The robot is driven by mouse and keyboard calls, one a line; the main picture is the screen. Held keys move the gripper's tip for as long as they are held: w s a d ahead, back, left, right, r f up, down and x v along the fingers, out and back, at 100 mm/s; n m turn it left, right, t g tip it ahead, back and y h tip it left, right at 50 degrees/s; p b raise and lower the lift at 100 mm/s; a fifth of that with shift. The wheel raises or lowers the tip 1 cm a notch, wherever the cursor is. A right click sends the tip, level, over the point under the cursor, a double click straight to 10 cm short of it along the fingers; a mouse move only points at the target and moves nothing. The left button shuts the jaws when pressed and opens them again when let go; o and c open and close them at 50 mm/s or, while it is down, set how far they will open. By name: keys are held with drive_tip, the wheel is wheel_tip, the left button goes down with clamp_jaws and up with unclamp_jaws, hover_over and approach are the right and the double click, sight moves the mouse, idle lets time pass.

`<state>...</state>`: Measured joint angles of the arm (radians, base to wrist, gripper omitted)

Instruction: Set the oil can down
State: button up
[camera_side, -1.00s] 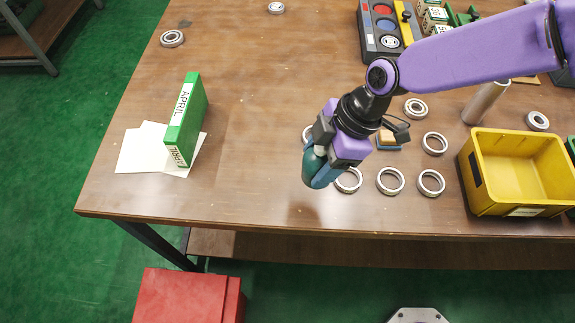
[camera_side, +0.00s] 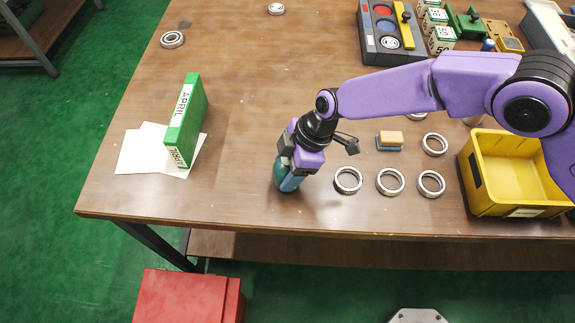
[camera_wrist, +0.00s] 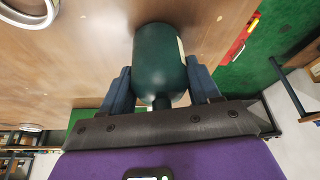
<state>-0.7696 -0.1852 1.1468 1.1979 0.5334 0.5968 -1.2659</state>
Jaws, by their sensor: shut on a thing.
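The oil can (camera_wrist: 159,62) is dark green and rounded, with a pale label edge at its right in the wrist view. In the side view the oil can (camera_side: 279,176) is low over the table, mostly hidden by my gripper (camera_side: 290,182). My gripper, also in the wrist view (camera_wrist: 160,92), is shut on the can with a blue finger on each side. The can looks roughly upright in the side view. I cannot tell whether its base touches the tabletop (camera_side: 250,110).
Several bearing rings (camera_side: 348,180) lie just right of the can. A green binder (camera_side: 186,120) stands on white papers (camera_side: 140,150) to the left. A yellow bin (camera_side: 520,165) and a sponge-like block (camera_side: 390,138) are to the right. The table's front edge (camera_side: 260,228) is close.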

drive_tip(key=shift+f, duration=0.3)
drive_tip(key=o, duration=1.2)
drive_tip(key=shift+c, duration=0.2)
drive_tip(key=shift+r, duration=0.1)
drive_tip(key=v, duration=1.2)
drive_tip(key=shift+d, duration=0.1)
